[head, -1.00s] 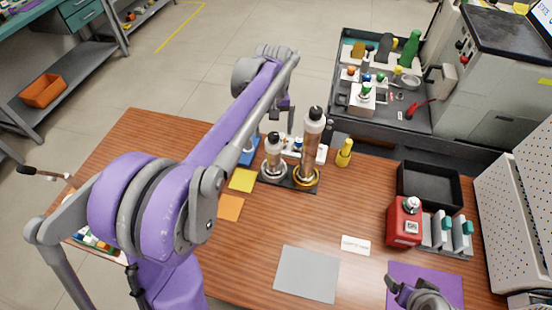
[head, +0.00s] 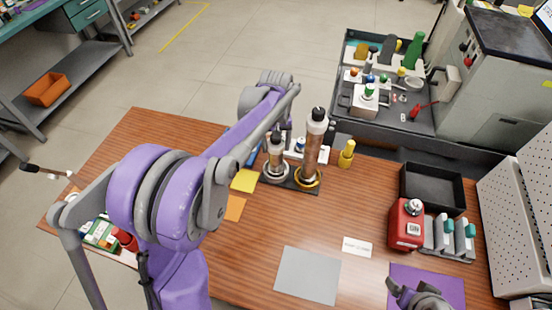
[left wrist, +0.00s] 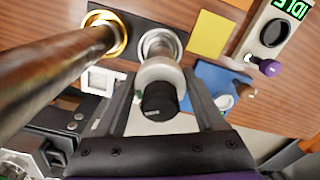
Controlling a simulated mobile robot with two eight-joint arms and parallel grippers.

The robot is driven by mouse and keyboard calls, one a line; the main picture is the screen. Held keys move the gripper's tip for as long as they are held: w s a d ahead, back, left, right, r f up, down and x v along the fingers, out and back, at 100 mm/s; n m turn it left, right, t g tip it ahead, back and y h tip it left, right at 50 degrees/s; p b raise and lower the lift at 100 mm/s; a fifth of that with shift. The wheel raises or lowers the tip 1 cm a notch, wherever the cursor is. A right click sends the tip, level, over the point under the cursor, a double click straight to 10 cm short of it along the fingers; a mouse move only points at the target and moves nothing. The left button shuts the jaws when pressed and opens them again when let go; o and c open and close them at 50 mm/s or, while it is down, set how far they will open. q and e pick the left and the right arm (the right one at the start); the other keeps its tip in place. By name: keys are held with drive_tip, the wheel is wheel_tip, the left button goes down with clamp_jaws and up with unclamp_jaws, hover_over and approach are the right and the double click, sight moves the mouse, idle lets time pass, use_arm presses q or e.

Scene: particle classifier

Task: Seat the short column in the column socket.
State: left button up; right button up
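The short column (head: 276,153), clear with a black cap, stands upright at the silver ring socket (head: 274,175) on the dark base plate; I cannot tell how deep it sits. In the left wrist view the short column (left wrist: 160,80) points its black cap towards the camera, above the silver ring. My left gripper (left wrist: 163,108) has its fingers on either side of the column, with gaps visible; in the head view the arm partly hides it. The tall column (head: 314,140) stands beside it in the gold ring (head: 309,178). My right gripper (head: 420,295) is low over the purple mat.
The tall column (left wrist: 50,70) rises close beside my left gripper. A yellow bottle (head: 346,154) stands right of the base. A yellow card (head: 244,181) and an orange card (head: 235,208) lie in front left. A red device (head: 406,224) and black tray (head: 433,188) are at right.

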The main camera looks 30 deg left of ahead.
use_arm(q)
clamp_jaws()
drive_tip(key=shift+r, duration=0.1)
